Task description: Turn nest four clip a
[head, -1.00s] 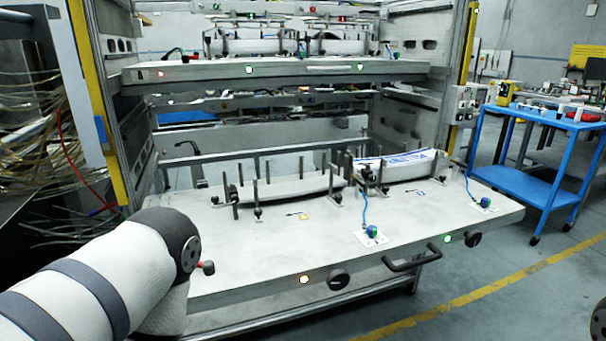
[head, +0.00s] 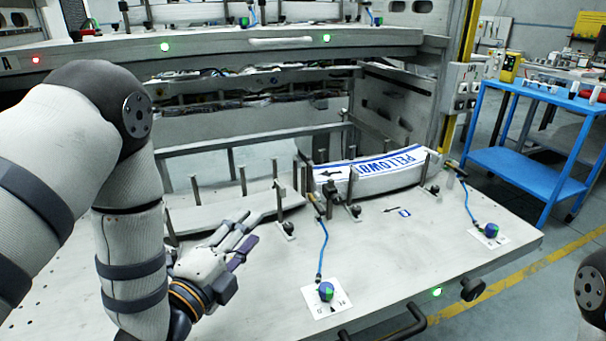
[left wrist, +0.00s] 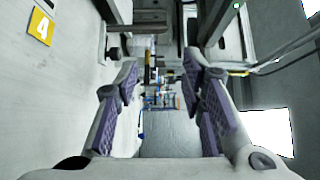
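My left gripper (head: 247,232) is low over the left-middle of the lower shelf board, beside the left nest's white curved stack (head: 225,208). Its purple-padded fingers are apart in the left wrist view (left wrist: 162,75), with nothing held between them. A yellow tag marked 4 (left wrist: 40,28) lies on the board at the upper left of that view. A small dark clip foot with a post (head: 287,228) stands just right of the fingers. Which part is clip a cannot be told; the gripper and forearm hide part of the left nest. My right gripper is out of view.
A printed white and blue stack (head: 375,170) sits in the right nest among upright posts. Blue-green knobs (head: 326,291) (head: 491,230) with blue cords stand on white cards. A black handle (head: 405,325) juts from the front edge.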

